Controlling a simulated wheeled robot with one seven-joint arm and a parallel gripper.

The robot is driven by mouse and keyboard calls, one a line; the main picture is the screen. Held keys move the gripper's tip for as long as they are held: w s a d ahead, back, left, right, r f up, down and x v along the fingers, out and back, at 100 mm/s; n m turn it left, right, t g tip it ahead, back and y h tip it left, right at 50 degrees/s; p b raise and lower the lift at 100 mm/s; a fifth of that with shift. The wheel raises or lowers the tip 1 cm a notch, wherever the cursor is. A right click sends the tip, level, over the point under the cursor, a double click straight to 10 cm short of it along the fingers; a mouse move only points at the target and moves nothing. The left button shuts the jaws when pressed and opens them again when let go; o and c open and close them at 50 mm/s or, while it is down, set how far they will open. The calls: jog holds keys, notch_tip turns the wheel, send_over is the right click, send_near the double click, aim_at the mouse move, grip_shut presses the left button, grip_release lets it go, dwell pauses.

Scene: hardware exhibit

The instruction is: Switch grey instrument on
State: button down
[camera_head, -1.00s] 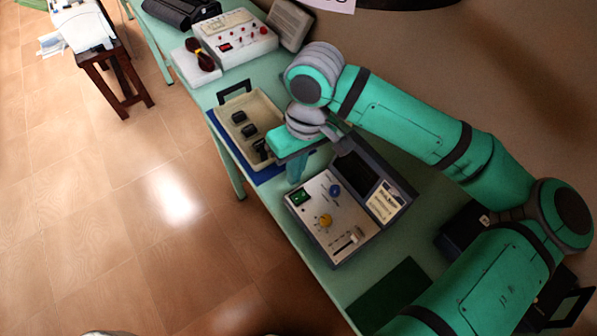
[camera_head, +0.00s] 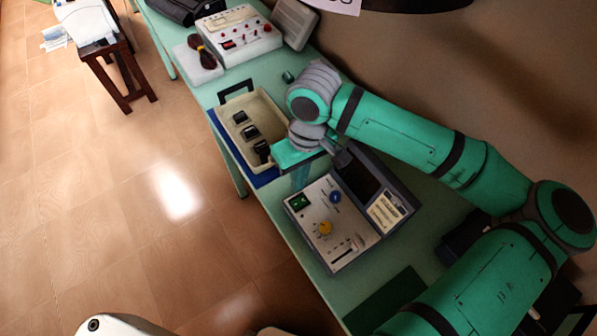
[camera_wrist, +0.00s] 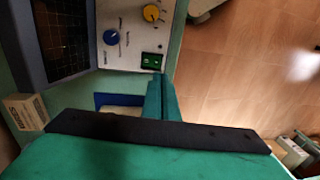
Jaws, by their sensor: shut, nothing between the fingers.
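The grey instrument (camera_head: 338,250) lies on the green table, with a light panel and a dark screen (camera_head: 358,178). Its panel has a green rocker switch (camera_head: 299,202), a blue knob (camera_head: 335,197), a yellow knob (camera_head: 325,228) and a slider. My gripper (camera_head: 299,187) is shut and empty, fingers pointing down just beyond the green switch's edge of the panel. In the wrist view the closed fingertips (camera_wrist: 160,80) are close to the green switch (camera_wrist: 151,61); I cannot tell whether they touch the panel. The switch is fully visible there.
A cream tray (camera_head: 262,98) with several black items stands on a blue mat beside my gripper. A white device with red knobs (camera_head: 240,37) stands farther back. A dark green mat (camera_head: 388,300) lies on the table's near part. The floor at left is open.

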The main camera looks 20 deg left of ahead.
aim_at(299, 202)
jog(key=f, duration=0.8)
jog(key=shift+s+a+f, duration=0.1)
jog(key=shift+s+f, duration=0.15)
jog(key=shift+f, duration=0.05)
jog(key=shift+a+f, duration=0.1)
jog(key=shift+f, duration=0.1)
jog(key=shift+a, duration=0.1)
jog(key=shift+s+f, duration=0.1)
jog(key=shift+s, duration=0.05)
jog(key=shift+a, duration=0.1)
jog(key=shift+d, duration=0.2)
jog(key=shift+w+d+r, duration=0.2)
jog(key=shift+w+d, duration=0.2)
jog(key=shift+w, duration=0.25)
